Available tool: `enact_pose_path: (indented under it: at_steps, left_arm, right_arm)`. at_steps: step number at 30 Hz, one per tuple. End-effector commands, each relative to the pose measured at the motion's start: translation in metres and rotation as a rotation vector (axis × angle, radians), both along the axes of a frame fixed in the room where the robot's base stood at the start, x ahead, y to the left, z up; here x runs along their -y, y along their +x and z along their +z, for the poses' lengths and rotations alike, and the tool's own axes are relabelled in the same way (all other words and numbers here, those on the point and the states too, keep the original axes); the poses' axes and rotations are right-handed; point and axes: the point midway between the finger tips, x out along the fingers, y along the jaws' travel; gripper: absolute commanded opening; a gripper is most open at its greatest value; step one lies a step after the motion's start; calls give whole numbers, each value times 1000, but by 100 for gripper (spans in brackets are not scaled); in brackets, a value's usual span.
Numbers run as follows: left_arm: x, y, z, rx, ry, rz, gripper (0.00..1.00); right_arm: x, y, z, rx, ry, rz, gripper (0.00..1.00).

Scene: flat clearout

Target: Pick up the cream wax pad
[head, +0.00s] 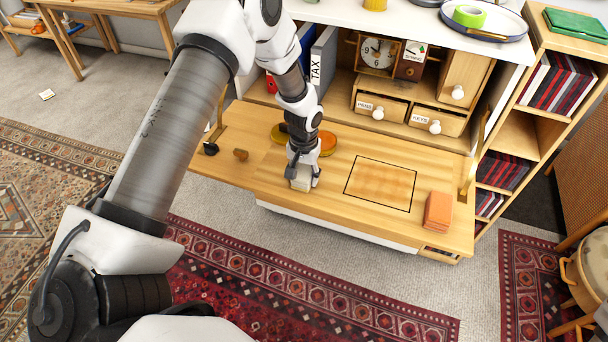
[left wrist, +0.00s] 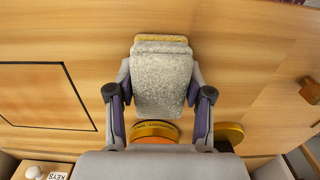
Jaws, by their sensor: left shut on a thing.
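The cream wax pad (head: 301,183) is a pale, fuzzy block low over the fold-down wooden desk leaf. It also shows in the left wrist view (left wrist: 162,80), between the two fingers. My left gripper (head: 303,176) is shut on the pad, with one finger on each side of it (left wrist: 160,108). I cannot tell whether the pad still touches the wood. My right gripper is in neither view.
A black square outline (head: 380,185) marks the leaf to the right. An orange block (head: 438,211) lies near its right end. Round tins (head: 327,144) stand behind the gripper, and a small wooden knob (head: 241,155) lies to the left. Drawers (head: 381,107) stand behind.

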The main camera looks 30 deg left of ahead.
Motion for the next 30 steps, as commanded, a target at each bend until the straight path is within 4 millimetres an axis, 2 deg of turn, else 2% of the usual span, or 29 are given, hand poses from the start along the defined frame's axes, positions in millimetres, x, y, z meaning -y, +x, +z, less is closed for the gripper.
enact_pose_path:
  at_steps: [8, 15, 20, 30]
  left_arm:
    - [0, 1, 9, 3, 0, 1, 11]
    - [1, -1, 36, 1, 0, 1, 11]
    - [17, -35, 37, -3, 1, -3, 11]
    - [58, -122, 44, -1, 2, -2, 11]
  right_arm:
    - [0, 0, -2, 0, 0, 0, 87]
    - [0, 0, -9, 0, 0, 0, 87]
    - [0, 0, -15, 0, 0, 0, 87]
    - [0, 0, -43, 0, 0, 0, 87]
